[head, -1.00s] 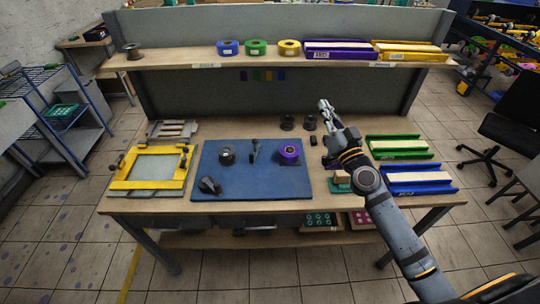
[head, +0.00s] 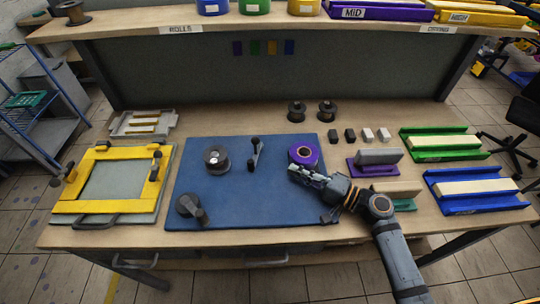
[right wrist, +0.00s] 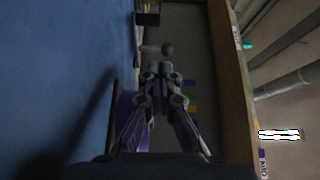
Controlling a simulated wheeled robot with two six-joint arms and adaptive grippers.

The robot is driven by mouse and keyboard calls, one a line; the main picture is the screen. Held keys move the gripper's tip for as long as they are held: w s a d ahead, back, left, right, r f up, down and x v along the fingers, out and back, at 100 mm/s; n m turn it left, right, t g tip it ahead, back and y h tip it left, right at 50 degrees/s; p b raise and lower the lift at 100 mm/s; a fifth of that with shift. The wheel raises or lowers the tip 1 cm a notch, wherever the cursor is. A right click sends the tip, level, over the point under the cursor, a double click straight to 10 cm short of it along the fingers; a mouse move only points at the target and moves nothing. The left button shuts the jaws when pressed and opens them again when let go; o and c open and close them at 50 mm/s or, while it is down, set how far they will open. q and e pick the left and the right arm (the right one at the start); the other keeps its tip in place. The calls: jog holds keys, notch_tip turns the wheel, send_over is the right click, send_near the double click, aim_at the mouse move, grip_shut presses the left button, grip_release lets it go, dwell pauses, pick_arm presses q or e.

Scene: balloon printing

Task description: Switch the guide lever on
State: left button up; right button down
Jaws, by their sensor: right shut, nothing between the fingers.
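The guide lever (head: 255,152), dark with a rounded knob, stands near the back middle of the blue board (head: 250,205). It lies between a dark spool (head: 216,159) and a purple roll (head: 303,154). My right gripper (head: 295,170) is shut and empty, just in front of the purple roll and to the right of the lever, pointing left. In the right wrist view the shut fingertips (right wrist: 161,70) point towards a grey rod with a round knob (right wrist: 167,49), apparently the lever. Purple, apparently the roll, shows partly hidden behind the fingers. My left gripper is not in view.
A black crank-like part (head: 190,207) sits at the board's front left. A yellow frame (head: 110,182) lies left of the board. Green (head: 440,143) and blue (head: 475,188) trays lie at the right. Spools and small blocks stand behind. The board's front middle is clear.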

aim_at(255, 148)
jog(key=shift+s+a+f, duration=0.15)
jog(key=shift+s+f, duration=0.15)
jog(key=shift+f, duration=0.25)
jog(key=shift+s+r, duration=0.1)
jog(key=shift+s, duration=0.2)
jog(key=shift+s+r, duration=0.2)
jog(key=shift+s, duration=0.1)
jog(key=shift+w, duration=0.1)
jog(key=shift+w+a, duration=0.2)
jog(key=shift+w, duration=0.05)
jog(key=p+x, duration=0.3)
jog(key=x, duration=0.5)
jog(key=shift+a, duration=0.2)
jog(key=shift+w+a, duration=0.3)
jog(key=shift+a, duration=0.2)
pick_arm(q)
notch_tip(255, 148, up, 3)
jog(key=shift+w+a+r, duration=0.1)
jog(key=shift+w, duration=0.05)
pick_arm(e)
jog(key=shift+f, duration=0.1)
